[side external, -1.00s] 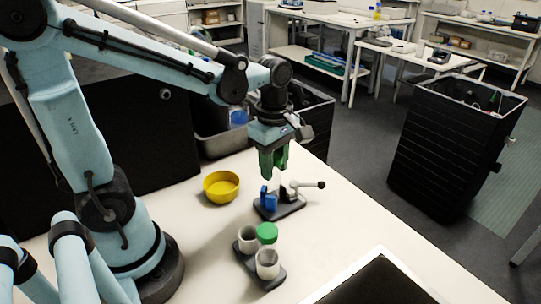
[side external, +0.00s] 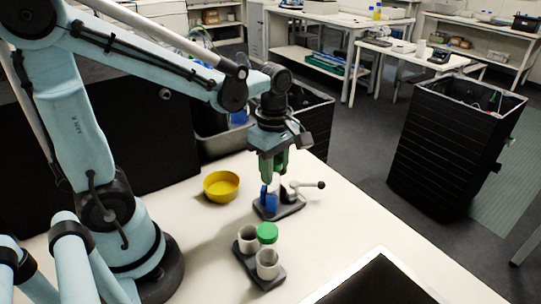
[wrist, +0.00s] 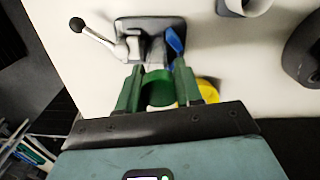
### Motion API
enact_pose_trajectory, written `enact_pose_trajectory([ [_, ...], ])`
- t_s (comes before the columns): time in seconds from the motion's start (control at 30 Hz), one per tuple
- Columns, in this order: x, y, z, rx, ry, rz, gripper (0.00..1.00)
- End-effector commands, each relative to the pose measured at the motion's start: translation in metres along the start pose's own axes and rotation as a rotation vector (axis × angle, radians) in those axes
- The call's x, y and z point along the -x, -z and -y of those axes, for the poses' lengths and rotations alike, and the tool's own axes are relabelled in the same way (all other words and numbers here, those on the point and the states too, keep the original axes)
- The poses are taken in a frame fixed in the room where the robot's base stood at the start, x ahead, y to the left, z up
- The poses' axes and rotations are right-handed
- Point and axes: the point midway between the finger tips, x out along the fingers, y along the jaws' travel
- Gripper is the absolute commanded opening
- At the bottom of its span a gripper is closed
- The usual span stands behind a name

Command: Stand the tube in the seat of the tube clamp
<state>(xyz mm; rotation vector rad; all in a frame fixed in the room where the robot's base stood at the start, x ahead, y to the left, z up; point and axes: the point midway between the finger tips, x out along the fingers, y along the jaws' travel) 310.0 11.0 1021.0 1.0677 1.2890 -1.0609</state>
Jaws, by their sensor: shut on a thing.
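My gripper (side external: 273,176) is shut on the tube and points down over the tube clamp (side external: 290,211). In the wrist view the tube's green top (wrist: 157,88) sits between the two green fingers; the lower tube is hard to make out. The clamp has a dark base, a blue jaw (side external: 268,201) and a lever with a dark knob (side external: 321,185). It also shows in the wrist view (wrist: 150,24), just beyond the fingertips. The seat is hidden, and I cannot tell whether the tube touches it.
A yellow bowl (side external: 221,186) stands left of the clamp. In front, a dark holder (side external: 277,283) carries two whitish cups (side external: 247,238), with a green cap (side external: 267,232) beside them. A dark panel (side external: 375,285) lies at the front right. The table right of the clamp is clear.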

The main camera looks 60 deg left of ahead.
Motion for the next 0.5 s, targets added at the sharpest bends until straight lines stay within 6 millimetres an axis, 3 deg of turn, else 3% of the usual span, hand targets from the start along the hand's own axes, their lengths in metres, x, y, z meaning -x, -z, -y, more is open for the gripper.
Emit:
enact_pose_trajectory([
  [0.47, -0.0041, 0.0000, 0.0000, 0.000, 0.000, 0.000, 0.07],
  [0.5, -0.0040, 0.0000, 0.0000, 0.000, 0.000, 0.000, 0.38],
])
